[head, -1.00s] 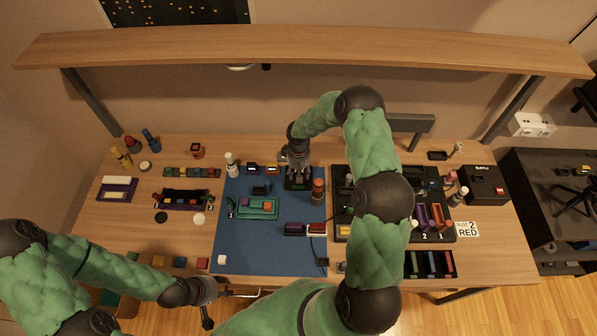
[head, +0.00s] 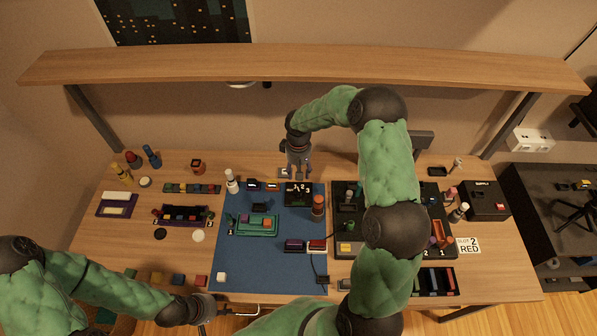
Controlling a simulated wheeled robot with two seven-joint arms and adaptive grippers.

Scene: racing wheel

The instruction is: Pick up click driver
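I cannot single out the click driver with certainty. Upright, handle-like items in the head view include an orange-brown one with a dark base (head: 318,206) on the blue mat (head: 265,275) and a white one (head: 232,182) at the mat's back left. My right gripper (head: 298,174) points down just behind a black block with white markings (head: 299,195). Its fingers are small and dark, and I cannot see anything clearly held. My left gripper (head: 222,311) is low by the table's front edge, left of centre, partly dark against the floor; its finger opening is unclear.
A black tray (head: 345,260) with coloured parts stands right of the mat, partly hidden by my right arm. A black supply box (head: 486,201) is at the far right. Small coloured blocks line the front left. A wooden shelf (head: 300,72) spans the back above the table.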

